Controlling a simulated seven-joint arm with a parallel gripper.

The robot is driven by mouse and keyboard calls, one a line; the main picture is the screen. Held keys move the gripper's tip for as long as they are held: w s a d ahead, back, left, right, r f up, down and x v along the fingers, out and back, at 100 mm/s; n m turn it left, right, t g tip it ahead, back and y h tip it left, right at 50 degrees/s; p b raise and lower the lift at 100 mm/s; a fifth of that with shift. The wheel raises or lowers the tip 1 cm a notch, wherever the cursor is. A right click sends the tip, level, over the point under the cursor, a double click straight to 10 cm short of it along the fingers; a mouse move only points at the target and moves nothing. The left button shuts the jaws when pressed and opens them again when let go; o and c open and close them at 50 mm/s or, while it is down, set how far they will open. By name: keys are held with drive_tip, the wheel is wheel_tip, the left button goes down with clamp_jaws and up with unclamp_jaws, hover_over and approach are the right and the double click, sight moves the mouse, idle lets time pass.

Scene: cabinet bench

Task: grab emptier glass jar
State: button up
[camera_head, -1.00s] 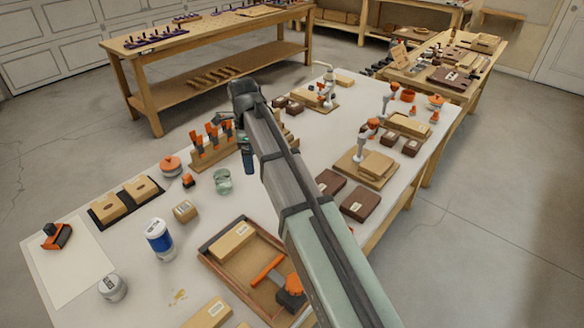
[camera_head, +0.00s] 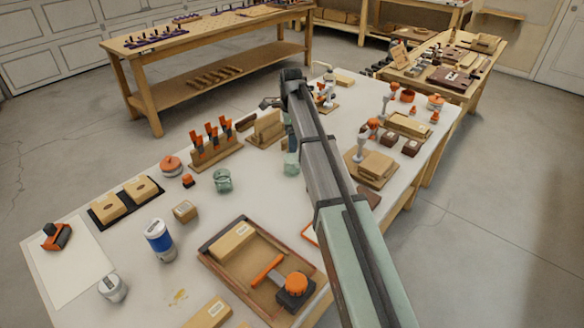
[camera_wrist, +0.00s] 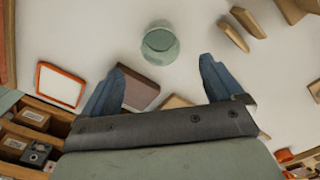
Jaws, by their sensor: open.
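One clear greenish glass jar (camera_head: 222,180) stands on the white table in the head view, left of my arm. A second glass jar (camera_head: 291,163) stands farther right, partly hidden by my arm. In the wrist view, one glass jar (camera_wrist: 160,43) is upright beyond the fingertips, roughly in line with the gap; it looks like the second jar. How full each jar is cannot be told clearly. My gripper (camera_wrist: 162,66) is open and empty, with its two blue fingers apart. In the head view, my gripper (camera_head: 290,142) is mostly hidden behind my arm.
A wooden rack with orange-handled tools (camera_head: 212,146) and an upright wooden holder (camera_head: 266,130) stand behind the jars. A wooden tray (camera_head: 222,262) lies in front. A brown box (camera_wrist: 138,86) lies near the left finger in the wrist view.

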sight(292, 165)
wheel_tip(292, 165, down, 13)
drive_tip(key=shift+d+r, duration=0.15)
drive_tip(key=shift+r, duration=0.05)
drive_tip(key=c, duration=1.2)
